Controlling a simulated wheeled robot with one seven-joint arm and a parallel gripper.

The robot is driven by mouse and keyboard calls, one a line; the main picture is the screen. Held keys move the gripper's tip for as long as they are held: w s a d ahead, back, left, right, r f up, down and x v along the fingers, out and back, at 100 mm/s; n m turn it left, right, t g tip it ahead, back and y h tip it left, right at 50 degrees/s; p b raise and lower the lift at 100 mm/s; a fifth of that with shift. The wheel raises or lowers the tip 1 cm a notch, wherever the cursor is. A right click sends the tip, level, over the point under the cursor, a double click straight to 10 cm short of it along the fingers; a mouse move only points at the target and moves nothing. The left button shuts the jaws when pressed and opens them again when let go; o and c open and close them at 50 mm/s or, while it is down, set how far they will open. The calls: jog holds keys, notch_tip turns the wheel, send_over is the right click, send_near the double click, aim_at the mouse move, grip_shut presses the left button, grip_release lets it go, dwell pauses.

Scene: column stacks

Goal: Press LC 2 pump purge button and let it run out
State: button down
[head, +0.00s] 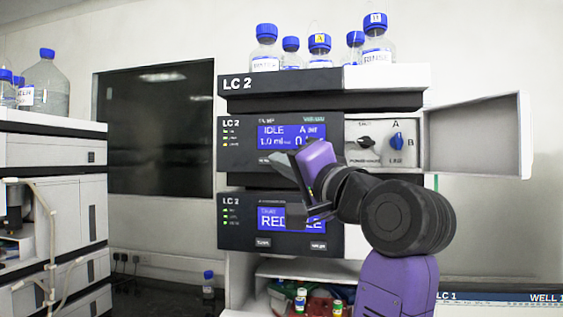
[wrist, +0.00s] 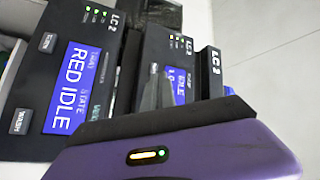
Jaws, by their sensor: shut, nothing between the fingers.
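The LC 2 stack has a pump module (head: 234,150) with a blue display (head: 275,133) reading IDLE, A and 1.0 ml. A small dark button (head: 264,160) shows below that display; the rest of the button row is hidden by my gripper. The pump module also shows in the wrist view (wrist: 180,45), turned sideways, with its display (wrist: 180,82) partly covered. My gripper (head: 285,164) is shut and empty in front of the pump's lower front. Its grey fingers (wrist: 157,92) overlap the pump panel in the wrist view. I cannot tell whether they touch it.
Below is another LC 2 module (head: 236,232) with a display reading RED IDLE and two buttons. Right of the pump is a valve panel (head: 365,155) with a black and a blue knob, beside an open door (head: 478,135). Blue-capped bottles (head: 320,45) stand on top.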

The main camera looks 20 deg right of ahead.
jog(key=shift+w, duration=0.1)
dwell(0.7)
jog(key=shift+w+d, duration=0.25)
jog(key=shift+w+d+p, duration=0.25)
jog(key=shift+w+p, duration=0.05)
jog(key=shift+w, duration=0.05)
dwell(0.9)
jog(key=shift+s, duration=0.1)
jog(key=shift+s+a, duration=0.5)
jog(key=shift+s, duration=0.1)
jog(key=shift+s+a+p, duration=0.3)
jog(key=shift+s+a, duration=0.45)
jog(key=shift+s, duration=0.25)
jog(key=shift+s+a+p, duration=0.25)
jog(key=shift+s+a, duration=0.5)
jog(key=shift+s, duration=0.25)
